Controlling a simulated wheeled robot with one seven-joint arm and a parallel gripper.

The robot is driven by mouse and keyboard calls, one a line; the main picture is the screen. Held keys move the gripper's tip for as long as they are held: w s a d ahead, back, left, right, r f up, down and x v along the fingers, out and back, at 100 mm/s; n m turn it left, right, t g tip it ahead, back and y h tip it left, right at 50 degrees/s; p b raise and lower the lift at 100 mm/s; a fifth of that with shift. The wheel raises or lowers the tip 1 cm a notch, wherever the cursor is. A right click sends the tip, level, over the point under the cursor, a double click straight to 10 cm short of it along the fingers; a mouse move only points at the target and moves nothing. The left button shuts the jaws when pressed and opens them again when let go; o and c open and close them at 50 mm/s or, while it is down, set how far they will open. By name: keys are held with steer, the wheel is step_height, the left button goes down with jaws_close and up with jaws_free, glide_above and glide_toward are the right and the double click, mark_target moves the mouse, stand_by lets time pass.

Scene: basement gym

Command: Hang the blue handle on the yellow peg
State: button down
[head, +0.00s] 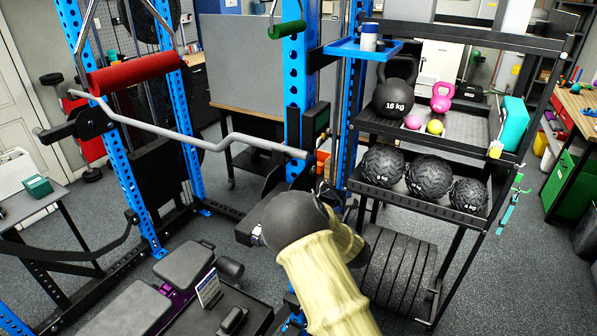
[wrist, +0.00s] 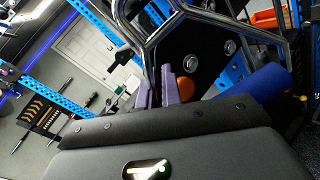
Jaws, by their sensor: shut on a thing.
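The blue handle (wrist: 268,82) shows in the wrist view as a thick blue grip at the right, beside bent chrome bars. My gripper (wrist: 175,88) is shut among these bars, and appears to hold the handle's chrome frame; the exact contact is partly hidden. In the head view my own arm covers most of the gripper, and I cannot make out the blue handle there. I cannot clearly identify the yellow peg in either view. A red handle (head: 138,74) and a green handle (head: 287,30) hang on the rack in the head view.
Blue rack uprights (head: 294,95) and a bent grey bar (head: 190,137) stand ahead and left. A black shelf (head: 440,125) with kettlebells and balls is close on the right. A bench (head: 125,308) lies low at left. Some grey floor (head: 235,230) is clear.

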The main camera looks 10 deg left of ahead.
steer(key=s+d+f+m+t+h, duration=0.1)
steer(key=s+d+f+m+h, duration=0.2)
steer(key=f, duration=0.5)
steer(key=s+d+f+m+t+h, duration=0.1)
steer(key=d+f+t+h, duration=0.15)
steer(key=d+f, duration=0.4)
steer(key=s+d+f+m+h, duration=0.3)
steer(key=s+d+f+h, duration=0.2)
steer(key=s+d, duration=0.4)
steer(key=shift+s+d+f+b, duration=0.15)
steer(key=shift+d+f+b, duration=0.2)
steer(key=shift+d+f, duration=0.3)
